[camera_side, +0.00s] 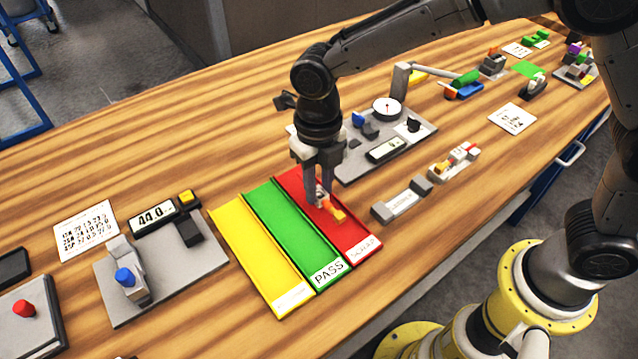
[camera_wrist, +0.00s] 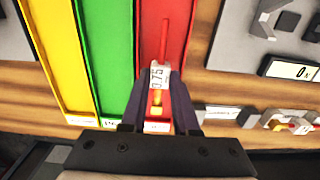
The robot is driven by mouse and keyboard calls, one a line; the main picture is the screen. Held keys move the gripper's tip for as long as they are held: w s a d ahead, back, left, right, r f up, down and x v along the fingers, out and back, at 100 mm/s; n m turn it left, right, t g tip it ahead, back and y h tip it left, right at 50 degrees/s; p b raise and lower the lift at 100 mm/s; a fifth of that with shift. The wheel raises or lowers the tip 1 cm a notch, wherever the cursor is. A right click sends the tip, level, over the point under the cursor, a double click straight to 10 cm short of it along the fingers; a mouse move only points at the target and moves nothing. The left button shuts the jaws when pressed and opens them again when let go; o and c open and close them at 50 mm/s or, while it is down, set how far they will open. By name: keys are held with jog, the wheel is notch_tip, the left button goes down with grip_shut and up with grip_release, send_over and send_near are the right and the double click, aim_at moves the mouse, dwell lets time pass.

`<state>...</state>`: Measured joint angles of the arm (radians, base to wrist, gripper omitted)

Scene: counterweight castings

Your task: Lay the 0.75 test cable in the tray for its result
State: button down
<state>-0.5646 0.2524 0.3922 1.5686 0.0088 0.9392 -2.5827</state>
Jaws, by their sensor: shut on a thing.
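The 0.75 test cable (camera_wrist: 157,82) is between the fingers of my gripper (camera_wrist: 158,95), with its white "0.75" tag facing the wrist camera. A thin red length shows above the tag and a yellow-orange end below it. In the side view, my gripper (camera_side: 319,200) is shut on the cable (camera_side: 336,213), low over the red scrap tray (camera_side: 362,248). I cannot tell whether the cable touches the tray floor. The green tray (camera_side: 300,245), labelled PASS, and the yellow tray (camera_side: 262,262) lie to its left and look empty. The yellow tray's label is unreadable.
A grey fixture with a display reading 44.0 (camera_side: 152,216) stands left of the trays. A plate with a round dial (camera_side: 387,108) stands behind them to the right.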

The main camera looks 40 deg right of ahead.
jog(key=shift+f, duration=0.65)
jog(key=c, duration=0.6)
grip_release()
jog(key=shift+r, duration=0.1)
jog(key=shift+r, duration=3.4)
